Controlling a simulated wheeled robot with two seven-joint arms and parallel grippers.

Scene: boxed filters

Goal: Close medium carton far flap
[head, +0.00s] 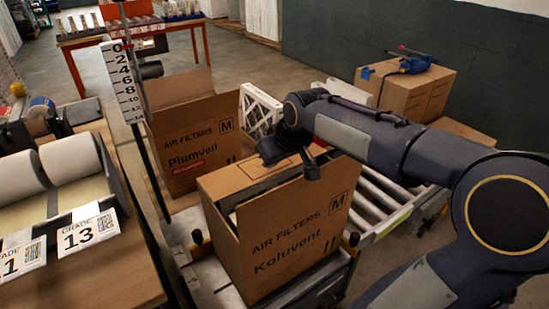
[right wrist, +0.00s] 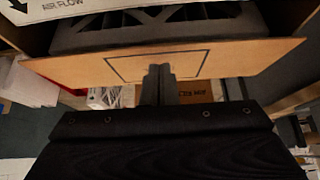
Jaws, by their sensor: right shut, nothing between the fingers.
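The medium carton (head: 285,240), brown and marked "AIR FILTERS Koluvent M", stands on the rollers in the middle of the head view. Its far flap (head: 240,177) bears a printed rectangle and slants over part of the opening. In the right wrist view the flap (right wrist: 225,63) spans the frame, with a grey pleated filter (right wrist: 150,30) visible beyond its edge. My right gripper (right wrist: 158,72) is shut and empty, its fingertips at the flap's outlined middle; contact is hard to judge. In the head view my right wrist hides the fingers. My left gripper is not in view.
An open "Plumveil M" carton (head: 190,135) stands behind, with a white-framed filter (head: 259,108) beside it. A scale post (head: 122,80) rises at left. A workbench (head: 130,255) with filter rolls is at left. Rollers (head: 375,200) extend right; stacked cartons (head: 405,90) stand behind them.

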